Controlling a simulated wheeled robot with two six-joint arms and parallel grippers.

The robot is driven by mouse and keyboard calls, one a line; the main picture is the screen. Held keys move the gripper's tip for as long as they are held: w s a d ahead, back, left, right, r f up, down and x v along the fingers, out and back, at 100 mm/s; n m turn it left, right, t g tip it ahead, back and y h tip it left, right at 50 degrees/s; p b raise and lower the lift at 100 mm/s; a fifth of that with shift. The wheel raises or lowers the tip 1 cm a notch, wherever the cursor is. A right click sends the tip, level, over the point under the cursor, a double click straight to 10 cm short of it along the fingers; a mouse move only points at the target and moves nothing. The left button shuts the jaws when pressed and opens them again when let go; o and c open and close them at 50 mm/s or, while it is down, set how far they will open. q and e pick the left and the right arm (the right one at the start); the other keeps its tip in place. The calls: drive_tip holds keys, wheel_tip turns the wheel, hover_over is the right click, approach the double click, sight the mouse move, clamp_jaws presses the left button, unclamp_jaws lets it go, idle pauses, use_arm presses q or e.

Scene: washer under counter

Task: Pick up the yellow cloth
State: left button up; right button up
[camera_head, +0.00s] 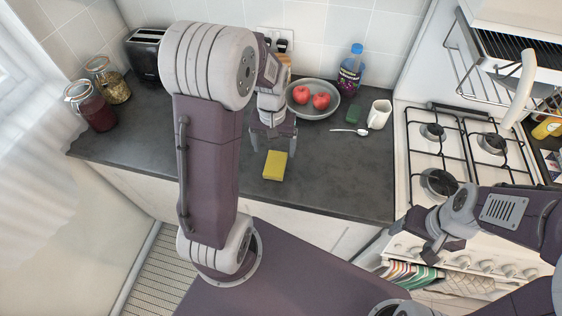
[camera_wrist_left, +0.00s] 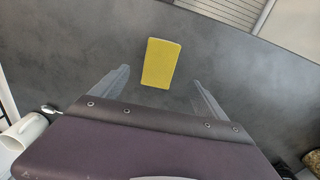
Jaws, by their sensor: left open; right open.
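The yellow cloth (camera_head: 275,165) lies on the dark counter (camera_head: 340,185) near its front edge. It looks like a flat, stiff rectangular block. My left gripper (camera_head: 273,150) is open and hangs just behind the cloth in the head view. In the left wrist view the cloth (camera_wrist_left: 161,63) lies ahead of and between the two spread fingers (camera_wrist_left: 158,88), with nothing held. My right gripper (camera_head: 432,248) is open and empty, in front of the stove at the lower right, far from the cloth.
Jars (camera_head: 92,106) and a toaster (camera_head: 146,54) are at left. The stove (camera_head: 440,150) borders the counter. Counter around the cloth is clear.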

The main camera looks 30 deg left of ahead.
sight(276, 162)
use_arm(q)
wheel_tip(276, 162, down, 3)
drive_tip(key=shift+d+r, duration=0.1)
drive_tip(key=shift+r, duration=0.05)
drive_tip(key=shift+a+f, duration=0.25)
drive_tip(key=shift+f, duration=0.1)
drive_tip(key=f, duration=0.4)
drive_tip(key=shift+w+d+f, duration=0.1)
drive_tip(key=shift+w+d, duration=0.1)
drive_tip(key=shift+d, duration=0.05)
drive_tip(key=shift+w+f, duration=0.15)
drive_tip(key=shift+f, duration=0.2)
drive_tip(key=c, duration=1.5)
drive_tip(key=shift+o, duration=0.2)
drive_tip(key=shift+r, duration=0.1)
wheel_tip(276, 162, up, 4)
drive_tip(key=shift+a+r, duration=0.1)
drive_tip(key=w+d+r, duration=0.5)
drive_tip(key=d+r, duration=0.1)
drive_tip(key=d, duration=0.4)
drive_tip(key=shift+w+d+r, duration=0.15)
drive_tip(key=shift+d+r, duration=0.1)
drive_tip(key=shift+r, duration=0.15)
